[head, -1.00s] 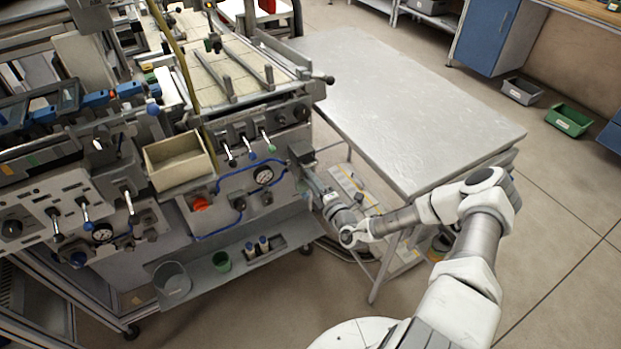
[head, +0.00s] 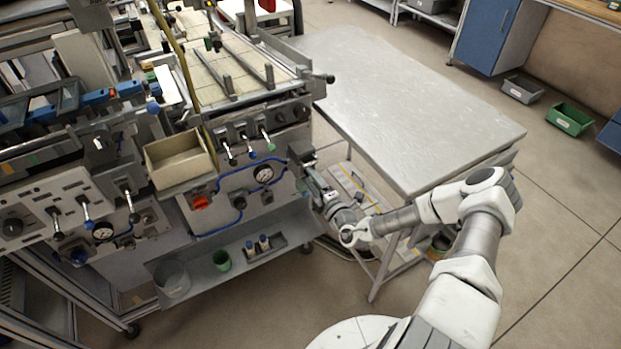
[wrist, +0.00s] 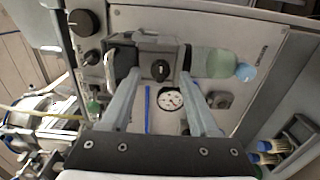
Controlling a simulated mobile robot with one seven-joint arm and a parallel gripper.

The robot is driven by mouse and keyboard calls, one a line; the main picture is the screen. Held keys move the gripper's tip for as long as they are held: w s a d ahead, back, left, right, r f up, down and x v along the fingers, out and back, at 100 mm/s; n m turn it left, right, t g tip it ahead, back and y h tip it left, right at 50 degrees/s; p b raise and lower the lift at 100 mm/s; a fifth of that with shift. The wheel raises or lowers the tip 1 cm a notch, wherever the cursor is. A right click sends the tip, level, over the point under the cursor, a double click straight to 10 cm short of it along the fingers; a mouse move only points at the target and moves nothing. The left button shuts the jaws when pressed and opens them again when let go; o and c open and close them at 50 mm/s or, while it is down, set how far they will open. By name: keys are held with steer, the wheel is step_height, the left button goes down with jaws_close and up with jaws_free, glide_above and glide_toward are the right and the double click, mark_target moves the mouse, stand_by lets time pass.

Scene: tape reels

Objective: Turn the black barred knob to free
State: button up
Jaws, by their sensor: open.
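The black barred knob (wrist: 160,70) shows in the wrist view on the front of a grey block on the machine's panel. A pale bar mark shows on its dark face. My gripper (wrist: 157,68) is open, with one finger on each side of the knob. I cannot tell whether the fingertips touch it. In the head view my gripper (head: 301,155) is at the right end of the machine's front panel, and it hides the knob there.
A white gauge (wrist: 171,100) and a blue tube lie just below the knob. A translucent green cylinder with a blue cap (wrist: 245,72) is close on the right. Other black knobs (wrist: 86,22) are at the left. A metal table (head: 410,110) stands right of the gripper.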

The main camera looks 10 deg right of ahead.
steer(key=p+v, duration=0.1)
steer(key=v, duration=1.6)
steer(key=shift+s, duration=0.2)
steer(key=shift+r, duration=0.1)
steer(key=s+a+r+n+g+y+p, duration=0.1)
steer(key=s+a+r+n+g+y, duration=0.25)
steer(key=r+n, duration=0.5)
steer(key=s+a+r+n+g+y, duration=0.15)
steer(key=a+r+n+g, duration=0.45)
steer(key=n, duration=0.6)
steer(key=s+a+r+n+g+y+p, duration=0.1)
steer(key=s+a+r+n+g+y, duration=0.15)
steer(key=r+n+g, duration=0.6)
steer(key=s+d+r+n+t+h, duration=0.2)
steer(key=s+r+n+h, duration=0.1)
steer(key=r+n, duration=0.3)
steer(key=s+d+r+n+t+h+p, duration=0.1)
steer(key=s+r+n+h, duration=0.3)
steer(key=n, duration=0.4)
steer(key=s+d+r+n+t+h, duration=0.3)
steer(key=r+n+h, duration=0.3)
steer(key=r+n, duration=0.1)
steer(key=shift+s+d+r+n+p, duration=0.3)
steer(key=shift+s+d+r+p, duration=0.1)
steer(key=shift+r, duration=0.45)
